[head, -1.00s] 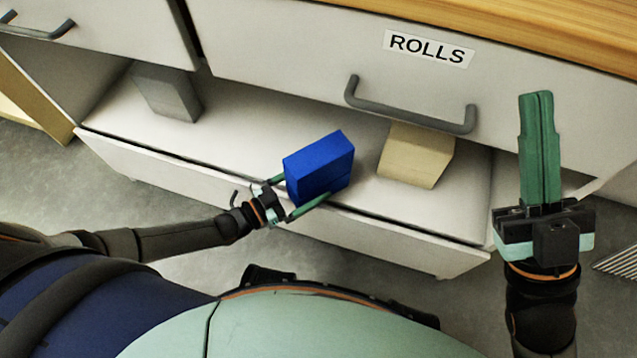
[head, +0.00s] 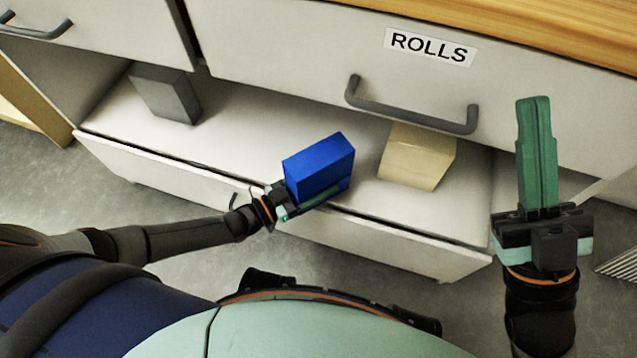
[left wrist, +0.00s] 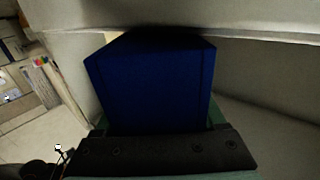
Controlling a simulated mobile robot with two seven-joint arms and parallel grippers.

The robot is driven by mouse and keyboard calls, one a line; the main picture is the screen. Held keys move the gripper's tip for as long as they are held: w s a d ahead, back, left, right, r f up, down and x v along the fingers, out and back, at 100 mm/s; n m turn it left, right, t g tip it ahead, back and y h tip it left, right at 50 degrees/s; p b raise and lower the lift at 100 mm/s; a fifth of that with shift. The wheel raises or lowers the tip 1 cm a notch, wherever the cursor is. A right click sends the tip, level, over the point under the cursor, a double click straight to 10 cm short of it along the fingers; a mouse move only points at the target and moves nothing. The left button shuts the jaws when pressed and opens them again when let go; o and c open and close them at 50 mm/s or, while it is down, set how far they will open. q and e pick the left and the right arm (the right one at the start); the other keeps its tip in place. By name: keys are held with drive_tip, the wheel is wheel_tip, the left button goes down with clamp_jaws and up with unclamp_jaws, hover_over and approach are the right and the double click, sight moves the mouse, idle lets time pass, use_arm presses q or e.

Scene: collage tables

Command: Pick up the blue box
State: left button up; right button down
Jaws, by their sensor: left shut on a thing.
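The blue box (head: 319,166) is at the front of the open lower drawer in the head view. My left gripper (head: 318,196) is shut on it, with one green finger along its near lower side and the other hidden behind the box. The blue box (left wrist: 155,85) fills the middle of the left wrist view, between the green fingers, which show only at its edges. I cannot tell whether the box touches the drawer floor. My right gripper (head: 537,155) points up at the right, away from the box, its green fingers together with nothing between them.
The open drawer (head: 250,120) also holds a grey box (head: 166,94) at the left and a beige box (head: 417,157) to the right of the blue box. A closed drawer labelled ROLLS, with a grey handle (head: 410,110), overhangs the back. Clear drawer floor lies between the boxes.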

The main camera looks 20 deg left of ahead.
use_arm(q)
drive_tip(key=c, duration=0.5)
drive_tip(key=shift+r, duration=0.1)
